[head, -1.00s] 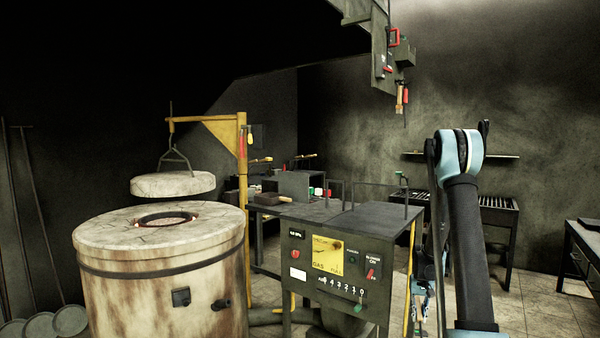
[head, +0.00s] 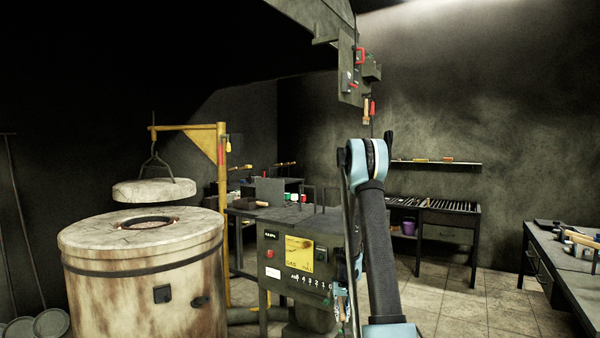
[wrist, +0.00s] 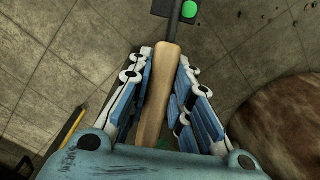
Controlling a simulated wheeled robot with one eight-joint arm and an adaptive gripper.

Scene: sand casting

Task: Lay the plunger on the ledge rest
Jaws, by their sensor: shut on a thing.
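The plunger's wooden handle (wrist: 160,95) runs lengthwise between the blue-and-white fingers of my gripper (wrist: 165,75) in the wrist view. A dark metal piece meets its far end; the rest of the plunger leaves the top of that picture. In the head view my gripper (head: 342,303) hangs low in front of the control cabinet's right side, and the plunger is hard to make out there. A wall ledge (head: 435,162) holding a few small items is at the back right, well away from my gripper. I cannot tell whether it is the ledge rest.
The round furnace (head: 140,270) stands left, its lid (head: 154,190) hanging from a yellow post (head: 222,190). The control cabinet (head: 272,270) is beside it. A slatted table (head: 450,207) stands at the back, a workbench (head: 570,262) at right. Tiled floor (head: 470,300) between them is clear.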

